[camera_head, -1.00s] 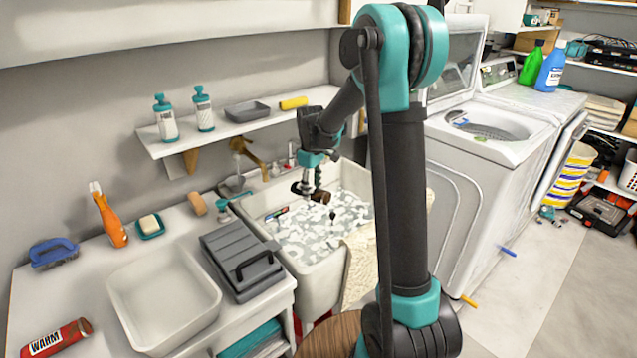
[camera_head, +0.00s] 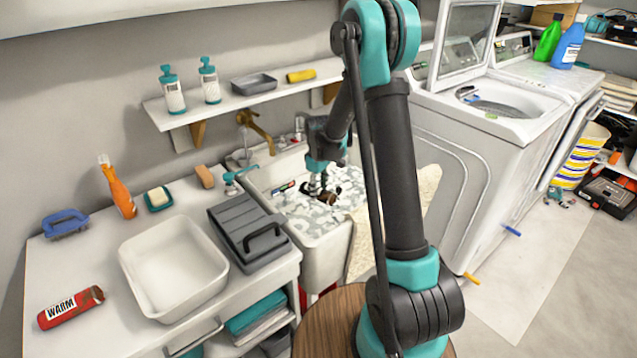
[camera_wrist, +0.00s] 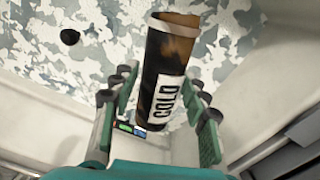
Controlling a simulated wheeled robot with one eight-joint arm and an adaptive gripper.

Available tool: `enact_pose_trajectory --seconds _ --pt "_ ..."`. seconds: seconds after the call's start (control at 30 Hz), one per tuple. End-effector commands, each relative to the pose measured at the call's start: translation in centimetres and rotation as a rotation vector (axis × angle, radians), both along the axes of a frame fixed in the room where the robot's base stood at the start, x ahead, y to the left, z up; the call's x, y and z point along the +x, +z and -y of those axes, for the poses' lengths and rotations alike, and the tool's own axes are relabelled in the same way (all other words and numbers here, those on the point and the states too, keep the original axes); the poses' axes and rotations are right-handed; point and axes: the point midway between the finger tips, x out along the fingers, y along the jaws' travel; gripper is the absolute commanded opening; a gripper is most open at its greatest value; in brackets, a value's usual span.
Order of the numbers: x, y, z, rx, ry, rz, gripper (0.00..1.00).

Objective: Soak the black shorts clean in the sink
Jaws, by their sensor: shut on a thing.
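The black shorts (camera_wrist: 165,70) are a rolled dark bundle with brown stains and a white label reading COLD. In the wrist view they stand between the two fingers of my gripper (camera_wrist: 160,80), which is shut on them. In the head view my gripper (camera_head: 318,186) points down inside the white sink (camera_head: 323,255), and dark ends of the shorts (camera_head: 306,188) show on both sides of it. The sink holds a grey-and-white mottled, suds-like surface (camera_head: 305,215). The shorts are at or close above this surface; contact is not clear.
A brass faucet (camera_head: 258,130) stands behind the sink. A cream cloth (camera_head: 365,235) hangs over its front right edge. A grey lidded box (camera_head: 245,235), white basin (camera_head: 170,270) and red WARM roll (camera_head: 70,307) lie left. A washing machine (camera_head: 480,120) stands right.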

Motion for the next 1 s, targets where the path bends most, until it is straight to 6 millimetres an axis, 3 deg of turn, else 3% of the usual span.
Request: enact_pose_trajectory --seconds 1.0 --pt "0.0 -13.0 0.0 0.0 0.0 0.0 0.12"
